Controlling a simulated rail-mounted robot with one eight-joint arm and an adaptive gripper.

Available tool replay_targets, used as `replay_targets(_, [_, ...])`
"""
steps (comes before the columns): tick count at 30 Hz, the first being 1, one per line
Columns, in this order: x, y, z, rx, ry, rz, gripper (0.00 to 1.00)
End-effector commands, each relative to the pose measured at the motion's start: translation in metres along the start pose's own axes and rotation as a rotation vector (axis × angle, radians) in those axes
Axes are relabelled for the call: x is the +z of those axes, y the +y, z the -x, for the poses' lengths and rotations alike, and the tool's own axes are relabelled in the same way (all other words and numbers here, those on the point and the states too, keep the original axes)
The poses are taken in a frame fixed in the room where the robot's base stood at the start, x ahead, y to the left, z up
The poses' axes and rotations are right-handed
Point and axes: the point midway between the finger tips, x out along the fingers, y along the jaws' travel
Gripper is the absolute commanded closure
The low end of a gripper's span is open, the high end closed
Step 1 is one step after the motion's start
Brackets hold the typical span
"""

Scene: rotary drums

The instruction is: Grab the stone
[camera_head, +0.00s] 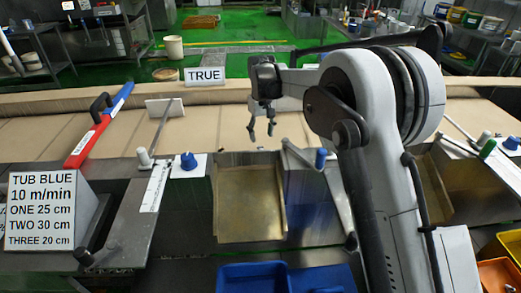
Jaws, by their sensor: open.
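My gripper (261,134) hangs from my arm above the near side of the beige conveyor belt (215,130), with its fingers pointing down. The two fingers are apart and nothing shows between them. I cannot make out a stone with certainty.
An open metal chute (250,205) lies below the belt edge. Blue tubs (252,278) stand at the front. A red and blue tool (98,127) and a text sign (42,211) are at left.

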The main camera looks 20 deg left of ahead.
Motion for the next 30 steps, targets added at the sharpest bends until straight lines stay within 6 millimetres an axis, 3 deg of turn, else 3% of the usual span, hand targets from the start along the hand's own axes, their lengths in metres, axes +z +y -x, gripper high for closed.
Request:
replay_targets(7, [0.001,-0.001,-0.015,0.000,0.000,0.000,0.55])
replay_targets(16, [0.003,-0.004,-0.053,0.000,0.000,0.000,0.55])
replay_targets(25, [0.003,-0.004,-0.058,0.000,0.000,0.000,0.55])
replay_targets(30, [0.003,-0.004,-0.058,0.000,0.000,0.000,0.77])
